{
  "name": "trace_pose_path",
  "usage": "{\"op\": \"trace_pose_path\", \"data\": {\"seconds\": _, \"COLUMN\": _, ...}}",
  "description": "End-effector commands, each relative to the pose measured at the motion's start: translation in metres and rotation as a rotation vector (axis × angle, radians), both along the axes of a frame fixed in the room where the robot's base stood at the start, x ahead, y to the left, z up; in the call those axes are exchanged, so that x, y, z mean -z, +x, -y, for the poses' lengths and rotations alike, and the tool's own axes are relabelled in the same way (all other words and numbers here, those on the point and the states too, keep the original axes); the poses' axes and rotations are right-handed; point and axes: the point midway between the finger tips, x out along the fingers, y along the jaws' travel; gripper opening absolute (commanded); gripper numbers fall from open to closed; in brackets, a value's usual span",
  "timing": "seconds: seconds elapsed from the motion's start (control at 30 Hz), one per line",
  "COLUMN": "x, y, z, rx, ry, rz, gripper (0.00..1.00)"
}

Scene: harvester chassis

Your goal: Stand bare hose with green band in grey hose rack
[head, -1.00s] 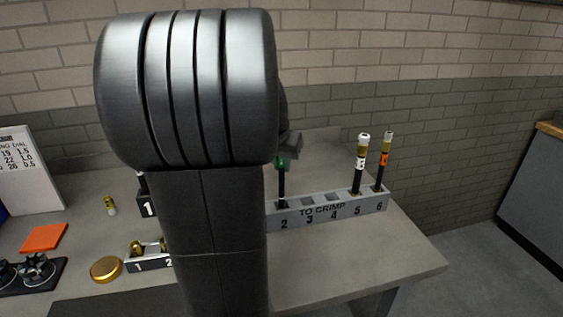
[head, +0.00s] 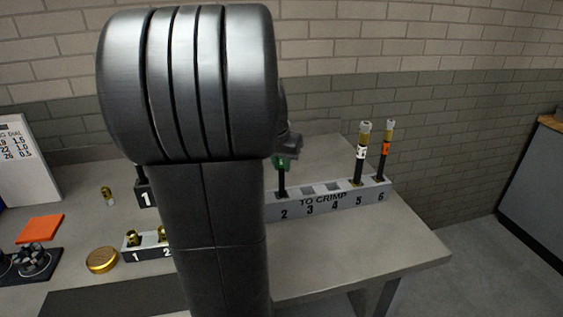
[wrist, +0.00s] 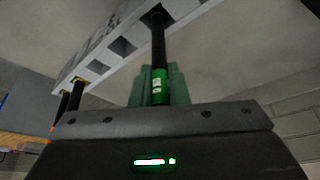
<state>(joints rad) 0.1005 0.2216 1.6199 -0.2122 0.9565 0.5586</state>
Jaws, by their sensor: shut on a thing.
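The bare hose with the green band (head: 282,184) stands upright in the grey hose rack (head: 328,204), at the slot marked 2. It also shows in the wrist view (wrist: 158,45), its lower end at a square hole of the rack (wrist: 100,50). My gripper (wrist: 159,88) is shut on the hose at its green band. In the head view my arm hides most of the gripper and the rack's left end.
Two hoses with brass ends, one white-banded (head: 361,153) and one orange-banded (head: 385,148), stand in slots 5 and 6. Slots 3 and 4 are empty. A small fitting rack (head: 147,246), a gold lid (head: 102,260) and an orange pad (head: 40,229) lie left.

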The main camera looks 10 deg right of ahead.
Motion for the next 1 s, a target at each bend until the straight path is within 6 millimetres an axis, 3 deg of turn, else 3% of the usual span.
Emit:
{"op": "trace_pose_path", "data": {"seconds": 0.47, "x": 0.018, "y": 0.000, "z": 0.000, "rx": 0.000, "ry": -0.001, "rz": 0.001, "gripper": 0.00}}
{"op": "trace_pose_path", "data": {"seconds": 0.77, "x": 0.018, "y": 0.000, "z": 0.000, "rx": 0.000, "ry": -0.001, "rz": 0.001, "gripper": 0.00}}
{"op": "trace_pose_path", "data": {"seconds": 0.8, "x": 0.018, "y": 0.000, "z": 0.000, "rx": 0.000, "ry": -0.001, "rz": 0.001, "gripper": 0.20}}
{"op": "trace_pose_path", "data": {"seconds": 0.9, "x": 0.018, "y": 0.000, "z": 0.000, "rx": 0.000, "ry": -0.001, "rz": 0.001, "gripper": 0.40}}
{"op": "trace_pose_path", "data": {"seconds": 1.0, "x": 0.018, "y": 0.000, "z": 0.000, "rx": 0.000, "ry": -0.001, "rz": 0.001, "gripper": 0.40}}
